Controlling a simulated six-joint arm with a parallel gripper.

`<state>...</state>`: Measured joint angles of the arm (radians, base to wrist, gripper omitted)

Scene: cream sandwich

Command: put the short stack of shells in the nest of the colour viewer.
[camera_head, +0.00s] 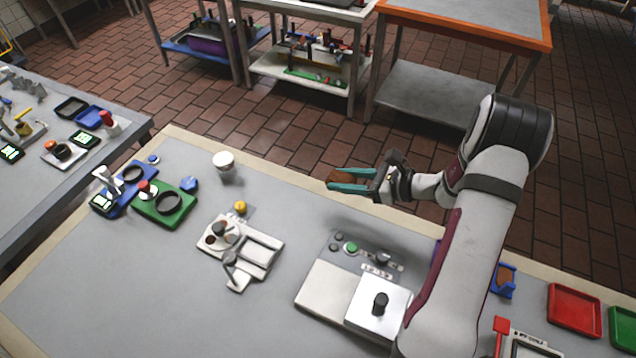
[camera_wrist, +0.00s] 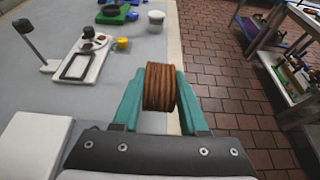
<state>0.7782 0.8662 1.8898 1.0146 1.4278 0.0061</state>
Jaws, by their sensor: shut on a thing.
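My gripper (camera_head: 350,180) is shut on a short stack of brown ribbed shells (camera_wrist: 160,88), held sideways between its teal fingers. The stack also shows at the fingertips in the head view (camera_head: 338,180). It hangs in the air near the far edge of the bench. At the left of the bench stands a blue device (camera_head: 118,197) with a lit screen and a black ring (camera_head: 133,174). Beside it is a green base (camera_head: 182,211) with a red-topped post and a black ring (camera_head: 168,202). I cannot tell for certain which one is the colour viewer; both rings look empty.
A white cup (camera_head: 223,161), a white fixture with a frame (camera_head: 262,249) and a yellow button (camera_head: 239,207) stand mid-bench. A white box with a black knob (camera_head: 380,303) is nearer. Red (camera_head: 574,311) and green trays lie right. Bare bench shows between.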

